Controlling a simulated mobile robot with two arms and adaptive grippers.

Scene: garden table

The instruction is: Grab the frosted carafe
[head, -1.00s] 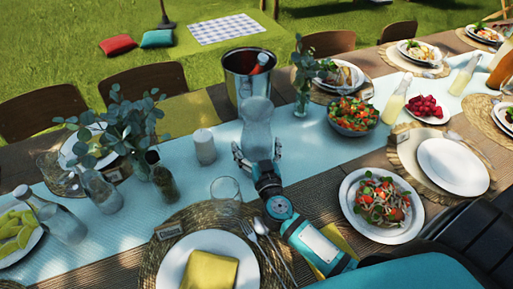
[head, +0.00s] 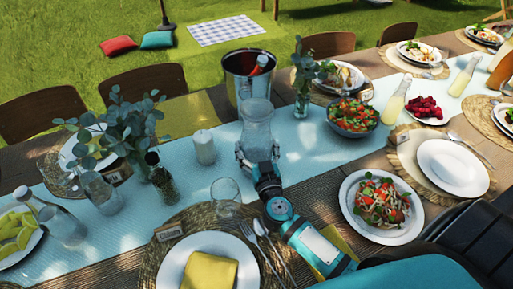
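The frosted carafe (head: 257,122) stands upright on the pale blue runner, in front of the metal ice bucket. My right gripper (head: 258,152) is at its lower part, with one finger against each side. The fingers look closed on the carafe, and the palm side hides its base. My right arm reaches in from the lower right. My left gripper is not in view.
A white candle (head: 204,147) and an empty glass (head: 226,193) stand left of the gripper. The ice bucket (head: 240,72) is right behind the carafe. A bud vase (head: 302,103) and a salad bowl (head: 352,116) are to the right. Plates line the front edge.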

